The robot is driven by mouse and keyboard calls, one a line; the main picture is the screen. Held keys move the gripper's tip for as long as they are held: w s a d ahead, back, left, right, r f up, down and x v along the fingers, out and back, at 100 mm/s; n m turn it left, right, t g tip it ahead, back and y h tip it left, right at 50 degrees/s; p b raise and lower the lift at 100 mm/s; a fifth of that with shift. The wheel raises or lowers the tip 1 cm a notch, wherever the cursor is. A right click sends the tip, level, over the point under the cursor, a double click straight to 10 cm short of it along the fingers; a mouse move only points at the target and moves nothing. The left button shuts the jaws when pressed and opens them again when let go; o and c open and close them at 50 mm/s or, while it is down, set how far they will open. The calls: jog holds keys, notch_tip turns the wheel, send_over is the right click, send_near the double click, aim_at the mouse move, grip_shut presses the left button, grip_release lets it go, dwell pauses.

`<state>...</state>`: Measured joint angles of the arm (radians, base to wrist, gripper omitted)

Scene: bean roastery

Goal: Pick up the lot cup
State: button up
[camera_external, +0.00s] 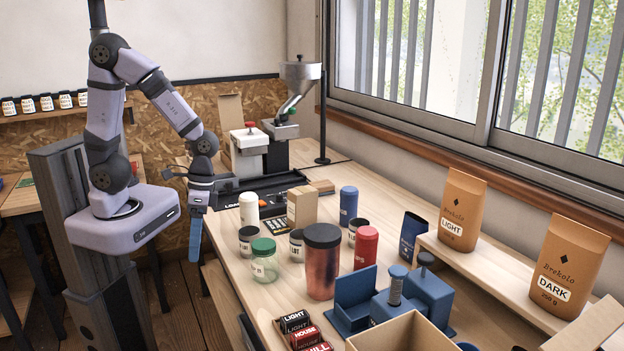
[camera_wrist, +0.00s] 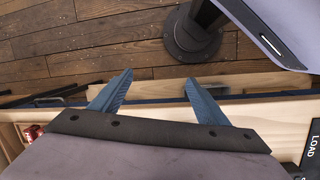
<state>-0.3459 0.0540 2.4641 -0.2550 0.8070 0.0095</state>
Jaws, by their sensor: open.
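Several small dark-lidded cups with white labels stand on the bench in the external view: one at the left (camera_external: 248,240), one in the middle (camera_external: 297,245) and one farther right (camera_external: 357,232). Their labels are too small to read, so I cannot tell which is the lot cup. My gripper (camera_external: 195,235) hangs pointing down at the bench's left edge, to the left of the cups and apart from them. In the wrist view its two blue fingers (camera_wrist: 157,78) are spread with nothing between them. No cup shows clearly in the wrist view.
Near the cups stand a white canister (camera_external: 249,209), a green-lidded jar (camera_external: 264,262), a tall brown jar (camera_external: 322,262), a red canister (camera_external: 366,247) and a blue one (camera_external: 348,206). Blue fixtures (camera_external: 355,300) fill the front. A grinder (camera_external: 298,80) stands behind. Wooden floor (camera_wrist: 80,50) lies beyond the bench edge.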

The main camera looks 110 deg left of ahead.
jog(key=s+a+n+t+h+p, duration=0.2)
jog(key=a+n+p, duration=0.1)
jog(key=a+n, duration=0.4)
jog(key=s+a+n+t+h+p, duration=0.2)
jog(key=s+a+n+p, duration=0.15)
jog(key=a+n, duration=0.4)
jog(key=s+d+f+t+h+b, duration=0.2)
jog(key=s+d+f+h+b, duration=0.25)
jog(key=d+f, duration=0.2)
jog(key=n+t+y, duration=0.7)
jog(key=n+t, duration=0.6)
send_near(250, 242)
jog(key=shift+w+a+f+g, duration=0.15)
jog(key=shift+w+a, duration=0.1)
jog(key=shift+w, duration=0.5)
jog(key=shift+w+a+f+g, duration=0.15)
jog(key=shift+w+a, duration=0.1)
jog(key=shift+w, duration=0.8)
